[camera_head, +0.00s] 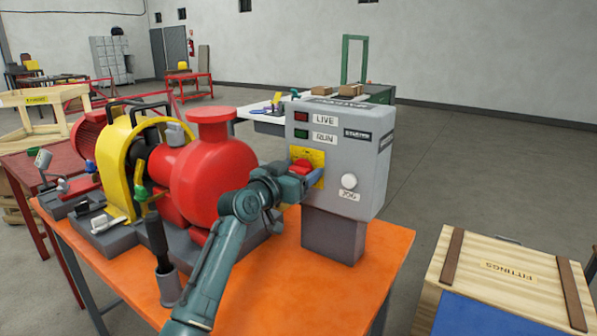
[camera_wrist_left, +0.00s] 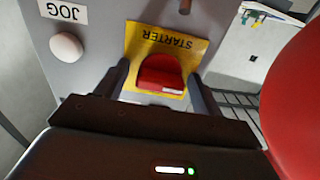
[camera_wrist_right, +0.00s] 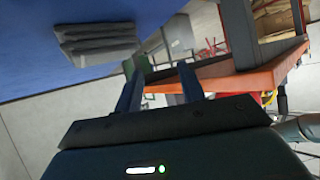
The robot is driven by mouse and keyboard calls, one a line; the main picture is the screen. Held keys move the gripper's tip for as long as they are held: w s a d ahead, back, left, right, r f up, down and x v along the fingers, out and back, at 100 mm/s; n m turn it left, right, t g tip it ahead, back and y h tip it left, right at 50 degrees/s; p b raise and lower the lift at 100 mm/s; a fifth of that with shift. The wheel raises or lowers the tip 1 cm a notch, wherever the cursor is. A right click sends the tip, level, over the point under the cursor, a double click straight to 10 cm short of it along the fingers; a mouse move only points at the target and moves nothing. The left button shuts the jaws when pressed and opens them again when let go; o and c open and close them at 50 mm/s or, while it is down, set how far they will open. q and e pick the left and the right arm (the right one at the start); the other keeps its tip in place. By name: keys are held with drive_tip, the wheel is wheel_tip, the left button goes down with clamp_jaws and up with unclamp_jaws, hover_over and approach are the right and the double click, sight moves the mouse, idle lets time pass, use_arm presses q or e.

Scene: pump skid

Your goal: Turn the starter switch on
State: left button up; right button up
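The starter switch is a red knob (camera_head: 301,165) on a yellow plate (camera_head: 318,158) on the front of the grey control box (camera_head: 340,120). In the left wrist view the red knob (camera_wrist_left: 160,74) sits on the yellow plate marked STARTER (camera_wrist_left: 190,45), upside down there. My left gripper (camera_head: 303,184) is at the knob, partly covering it in the head view. Its fingers (camera_wrist_left: 160,80) are open, one on each side of the knob, with gaps visible. My right gripper (camera_wrist_right: 158,78) is open and empty, and is outside the head view.
The box has a red LIVE lamp (camera_head: 301,116), a green RUN lamp (camera_head: 301,134) and a white JOG button (camera_head: 348,181). A red pump (camera_head: 215,170) stands close left of my left arm on the orange bench (camera_head: 275,285). A wooden FITTINGS crate (camera_head: 510,272) is at right.

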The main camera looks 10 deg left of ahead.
use_arm(q)
drive_tip(key=c, duration=0.9)
use_arm(e)
drive_tip(key=shift+d, duration=0.1)
